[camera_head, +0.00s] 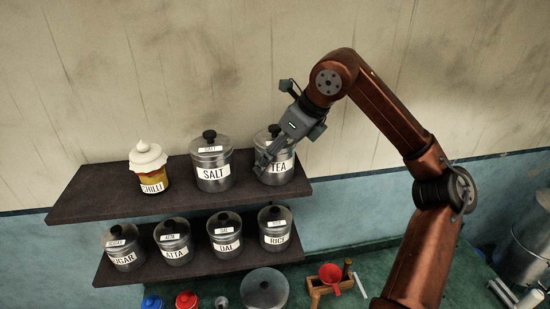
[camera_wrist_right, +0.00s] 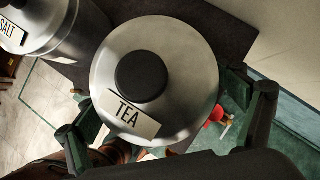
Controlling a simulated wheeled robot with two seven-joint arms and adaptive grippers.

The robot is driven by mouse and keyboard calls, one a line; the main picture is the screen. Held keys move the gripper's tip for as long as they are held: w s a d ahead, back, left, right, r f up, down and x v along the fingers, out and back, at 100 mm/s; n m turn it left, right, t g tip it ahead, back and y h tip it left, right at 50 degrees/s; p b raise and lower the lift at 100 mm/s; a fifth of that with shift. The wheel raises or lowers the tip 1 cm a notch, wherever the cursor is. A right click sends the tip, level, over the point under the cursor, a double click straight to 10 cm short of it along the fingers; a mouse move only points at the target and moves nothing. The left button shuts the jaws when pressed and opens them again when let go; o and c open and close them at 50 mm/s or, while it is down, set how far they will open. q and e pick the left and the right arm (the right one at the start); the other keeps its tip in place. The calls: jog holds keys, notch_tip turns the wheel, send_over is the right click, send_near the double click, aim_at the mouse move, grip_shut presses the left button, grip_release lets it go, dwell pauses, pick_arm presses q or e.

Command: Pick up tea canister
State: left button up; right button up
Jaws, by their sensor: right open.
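The tea canister (camera_head: 276,171) is a metal jar with a black lid knob and a white TEA label. It stands upright at the right end of the upper shelf. My right gripper (camera_head: 264,163) is at the canister's upper front left in the head view and partly covers it. In the right wrist view the canister's lid (camera_wrist_right: 190,75) and black knob fill the middle. My right gripper's fingers (camera_wrist_right: 170,120) show open on either side of the lid. Whether they touch the canister is hard to tell. My left gripper is out of view.
The salt canister (camera_head: 212,170) stands close to the left on the dark upper shelf (camera_head: 100,190), with the chilli jar (camera_head: 149,178) beyond it. Several labelled canisters, including rice (camera_head: 274,236), fill the lower shelf. A wooden stand with a red funnel (camera_head: 331,274) is below right.

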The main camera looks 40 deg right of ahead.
jog(key=shift+w+a+f, duration=0.1)
jog(key=shift+f, duration=0.1)
jog(key=shift+c, duration=0.6)
jog(key=c, duration=1.4)
jog(key=shift+r, duration=0.1)
